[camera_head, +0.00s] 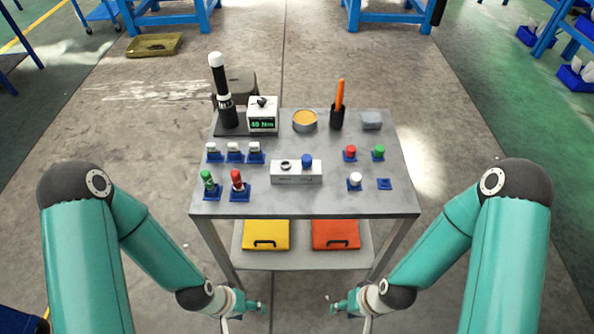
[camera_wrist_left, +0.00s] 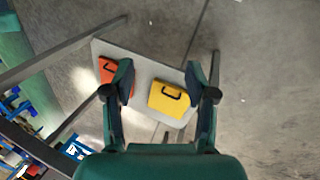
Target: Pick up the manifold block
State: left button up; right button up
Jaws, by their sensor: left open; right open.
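The manifold block (camera_head: 297,173) is a light grey rectangular block on the middle of the table top (camera_head: 330,202). A dark ring and a blue cap sit on its top. My left gripper (camera_head: 262,307) is low in front of the table, to the left, apart from the block. In the left wrist view, the left gripper (camera_wrist_left: 160,85) has its fingers spread and nothing between them close up. My right gripper (camera_head: 333,308) is low in front of the table, to the right, open and empty. The block is not seen in the left wrist view.
Red, green and white fittings on blue bases stand around the block. A torque tester (camera_head: 263,115), a black and white tool (camera_head: 222,90), a tin (camera_head: 304,120) and an orange-handled tool (camera_head: 339,95) stand behind. A yellow case (camera_head: 266,234) and an orange case (camera_head: 335,234) lie on the lower shelf.

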aim_at(281, 171)
jog(key=z, duration=1.1)
jog(key=i, duration=0.15)
jog(key=u, duration=2.7)
jog(key=k, duration=1)
jog(key=z, duration=0.45)
jog(key=i, duration=1.3)
jog(key=z, duration=0.15)
